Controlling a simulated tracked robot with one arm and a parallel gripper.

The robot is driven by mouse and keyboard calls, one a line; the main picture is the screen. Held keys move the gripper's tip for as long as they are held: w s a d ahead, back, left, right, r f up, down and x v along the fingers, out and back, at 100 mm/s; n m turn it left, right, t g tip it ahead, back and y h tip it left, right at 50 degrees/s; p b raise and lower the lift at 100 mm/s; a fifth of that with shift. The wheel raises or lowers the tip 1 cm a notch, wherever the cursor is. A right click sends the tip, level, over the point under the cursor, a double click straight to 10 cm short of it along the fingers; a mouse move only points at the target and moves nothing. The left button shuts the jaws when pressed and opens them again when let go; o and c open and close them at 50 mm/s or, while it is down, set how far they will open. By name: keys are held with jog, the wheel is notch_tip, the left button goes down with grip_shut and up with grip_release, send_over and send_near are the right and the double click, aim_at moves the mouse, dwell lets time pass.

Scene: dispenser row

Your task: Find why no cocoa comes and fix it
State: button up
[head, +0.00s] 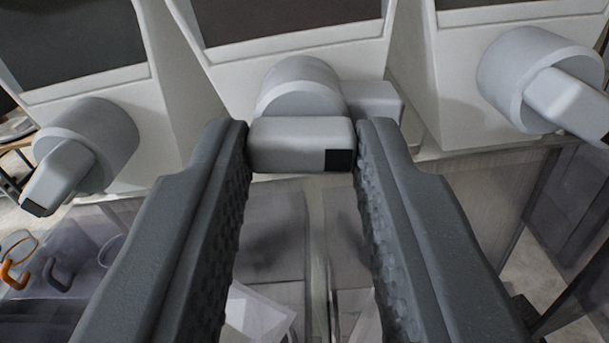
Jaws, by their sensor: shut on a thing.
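Three pale dispensers stand side by side, each with a round grey knob. The middle knob (298,84) has a bar handle (290,143) lying level, with a black mark at its right end. My gripper (303,143) is shut on this handle, one finger at each end. The left knob (100,135) has its handle (57,178) slanting down to the left, with a dark mark at its lower end. The right knob (515,75) has its handle (570,100) slanting down to the right. The dispensers' upper parts are cut off, and I see no labels or cocoa.
A grey block (372,101) juts out right beside the middle knob. Below are clear-walled bins or a counter. An orange-handled mug (14,275) and a grey-handled one (56,275) show at the lower left. A white object (258,318) lies below between my fingers.

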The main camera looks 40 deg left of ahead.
jog(key=shift+m+b, duration=0.35)
jog(key=shift+m, duration=1.65)
jog(key=o, duration=1)
